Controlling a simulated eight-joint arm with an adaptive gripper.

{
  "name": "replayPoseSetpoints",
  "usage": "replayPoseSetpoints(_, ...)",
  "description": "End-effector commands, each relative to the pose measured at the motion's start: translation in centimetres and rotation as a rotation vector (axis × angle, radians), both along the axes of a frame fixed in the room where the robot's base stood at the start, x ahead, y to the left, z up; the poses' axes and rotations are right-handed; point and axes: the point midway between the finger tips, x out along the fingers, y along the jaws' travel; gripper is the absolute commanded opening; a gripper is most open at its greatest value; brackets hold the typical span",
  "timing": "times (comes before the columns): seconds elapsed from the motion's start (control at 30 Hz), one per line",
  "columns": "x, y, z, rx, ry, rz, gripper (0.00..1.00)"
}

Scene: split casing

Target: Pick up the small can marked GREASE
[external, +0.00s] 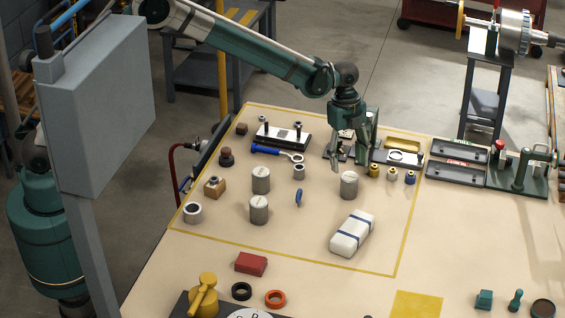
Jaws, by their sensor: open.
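No lettering is readable at this size, so I cannot tell which can is marked GREASE. Three small can-like pieces stand in a row right of my gripper: a brass one (374,170), a pale one (393,174) and a blue one (410,178). Larger grey cylinders with pale marks on top stand at the right (349,187), the left (261,181) and the front (259,211). My gripper (349,160) points down, open and empty, above or just behind the right grey cylinder. Its height over the table is hard to judge.
A yellow line (285,254) frames the work area. A white strapped bundle (352,234) lies in front. A blue-handled wrench (272,151), a small blue piece (298,198) and a black-and-white plate (282,136) lie left. Dark trays (456,173) stand right. The front middle is mostly clear.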

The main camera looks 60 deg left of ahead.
Motion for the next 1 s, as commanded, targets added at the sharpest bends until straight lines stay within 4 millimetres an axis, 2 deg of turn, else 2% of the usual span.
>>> replayPoseSetpoints(0.43, 0.1, -0.1, -0.4, 0.0, 0.002, -0.006, 0.53)
replayPoseSetpoints(0.8, 0.1, -0.5, -2.7, 0.0, 0.002, -0.006, 0.53)
replayPoseSetpoints(1.0, 0.1, -0.5, -2.8, 0.0, 0.002, -0.006, 0.53)
